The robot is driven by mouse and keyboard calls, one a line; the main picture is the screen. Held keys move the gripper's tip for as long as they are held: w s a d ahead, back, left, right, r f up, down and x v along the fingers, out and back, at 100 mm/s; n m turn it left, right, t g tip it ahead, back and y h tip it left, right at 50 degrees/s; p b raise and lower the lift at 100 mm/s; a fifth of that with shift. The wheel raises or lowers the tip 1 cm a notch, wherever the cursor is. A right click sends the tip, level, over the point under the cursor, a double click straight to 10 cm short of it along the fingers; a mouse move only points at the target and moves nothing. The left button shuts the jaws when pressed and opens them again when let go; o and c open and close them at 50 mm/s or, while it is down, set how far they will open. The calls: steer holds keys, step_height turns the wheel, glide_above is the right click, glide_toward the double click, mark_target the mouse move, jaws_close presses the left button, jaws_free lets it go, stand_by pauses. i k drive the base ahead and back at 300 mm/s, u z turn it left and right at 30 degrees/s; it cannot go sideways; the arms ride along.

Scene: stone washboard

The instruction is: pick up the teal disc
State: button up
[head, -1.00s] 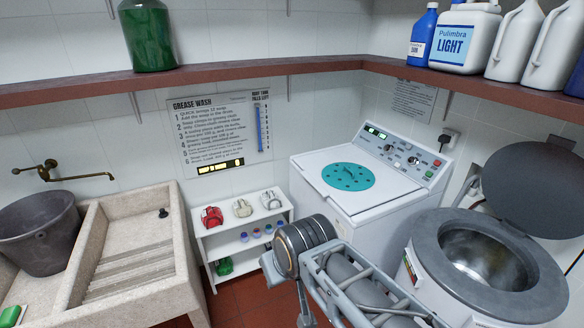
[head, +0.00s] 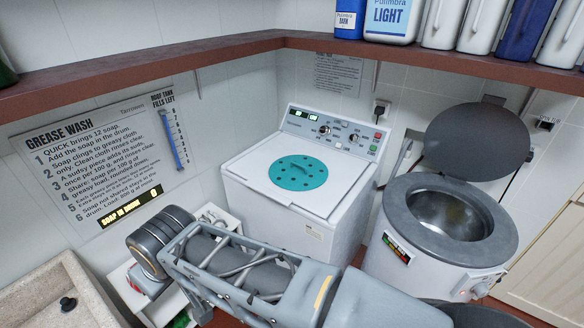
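The teal disc (head: 298,172) lies flat on the white lid of a top-loading washing machine (head: 262,196). It is round, with several small dark holes and a raised handle-like bar in its middle. In the head view my arm crosses the lower part of the picture, in front of and below the washing machine. Its grey rounded end shows at the lower left, apart from the disc. My gripper's fingers are not visible, so their state does not show.
A round grey-rimmed drum machine (head: 450,222) stands open at the right, its dark lid (head: 478,140) raised. A stone sink (head: 60,295) is at lower left. A low white shelf (head: 150,305) is partly behind my arm. A brown wall shelf (head: 320,42) with bottles runs above.

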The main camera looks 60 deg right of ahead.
mark_target(293, 173)
steer(key=z, duration=0.6)
steer(key=i, duration=0.85)
steer(key=z, duration=1.35)
steer(key=i, duration=0.35)
steer(key=z, duration=0.3)
